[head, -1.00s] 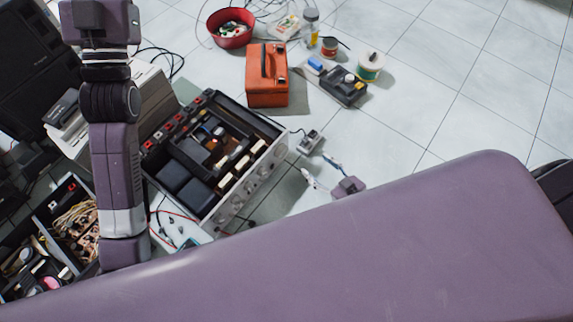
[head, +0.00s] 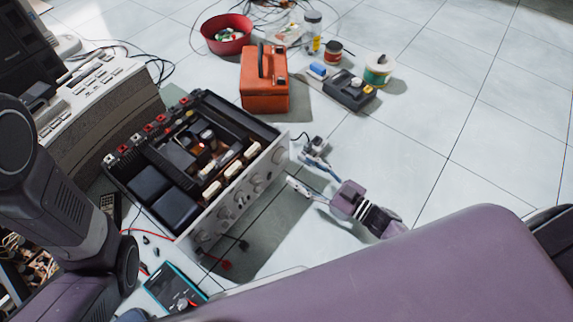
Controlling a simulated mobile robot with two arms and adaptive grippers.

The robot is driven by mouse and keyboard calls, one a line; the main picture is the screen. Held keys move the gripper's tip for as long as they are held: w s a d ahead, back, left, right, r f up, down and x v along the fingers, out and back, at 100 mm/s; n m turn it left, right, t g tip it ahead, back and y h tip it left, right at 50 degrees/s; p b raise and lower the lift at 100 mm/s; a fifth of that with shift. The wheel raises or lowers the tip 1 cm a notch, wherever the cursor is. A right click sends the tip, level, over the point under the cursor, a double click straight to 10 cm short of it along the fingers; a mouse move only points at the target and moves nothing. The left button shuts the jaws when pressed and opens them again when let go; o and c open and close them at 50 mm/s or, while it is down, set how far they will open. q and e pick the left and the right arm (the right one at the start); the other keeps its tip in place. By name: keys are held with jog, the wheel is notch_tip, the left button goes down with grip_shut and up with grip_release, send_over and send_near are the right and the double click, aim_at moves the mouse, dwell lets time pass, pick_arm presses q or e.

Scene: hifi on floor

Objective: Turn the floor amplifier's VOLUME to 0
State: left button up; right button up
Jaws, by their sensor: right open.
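The floor amplifier (head: 262,138) lies with its top open, showing its inner parts. Its silver front panel (head: 215,224) faces the lower right and carries a row of knobs (head: 240,198). I cannot read the labels, so I cannot tell which knob is VOLUME. My right gripper (head: 304,174) is open and empty, off the right end of the front panel. Its fingers point toward the panel, with a gap between them and the knobs. My left arm shows at the left, but its gripper is out of view.
An orange case (head: 265,90), a red bowl (head: 227,34) and a dark charger-like box (head: 349,91) stand behind the amplifier. A small plug-like block (head: 317,145) lies near my right fingers. A teal multimeter (head: 174,290) with leads lies in front. The tiled floor at right is clear.

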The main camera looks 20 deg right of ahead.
aim_at(284, 160)
jog(key=b+x, duration=0.2)
jog(key=x, duration=0.3)
jog(key=shift+w+a+f, duration=0.1)
jog(key=shift+w, duration=0.05)
jog(key=shift+w+a+b, duration=0.3)
jog(key=shift+w, duration=0.15)
jog(key=c, duration=1.2)
jog(key=shift+o, duration=0.2)
